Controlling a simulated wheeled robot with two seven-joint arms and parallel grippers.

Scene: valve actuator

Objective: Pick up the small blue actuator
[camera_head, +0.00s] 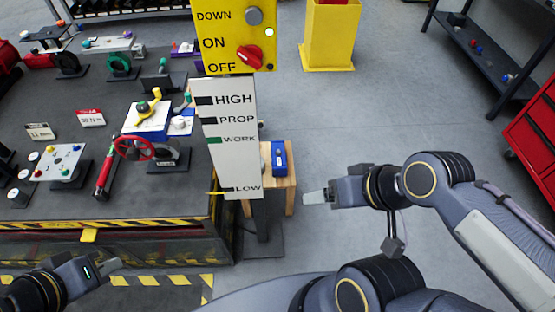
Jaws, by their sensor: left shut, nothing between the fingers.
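A small blue block-like part (278,157), which looks like the blue actuator, sits on a small wooden stand (290,195) right of the workbench. The lever panel partly hides the stand. My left gripper (115,263) is shut and empty at the lower left, in front of the bench's striped edge and well away from the blue part. My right gripper (312,197) is right of the stand and nearer to me than the blue part, apart from both. It is seen from the side, so its opening does not show.
A yellow switch box (235,35) and a white level panel (228,160) stand between the workbench (60,215) and the wooden stand. The bench holds a red handwheel (134,147) and several valve parts. A yellow bin (328,38) stands behind.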

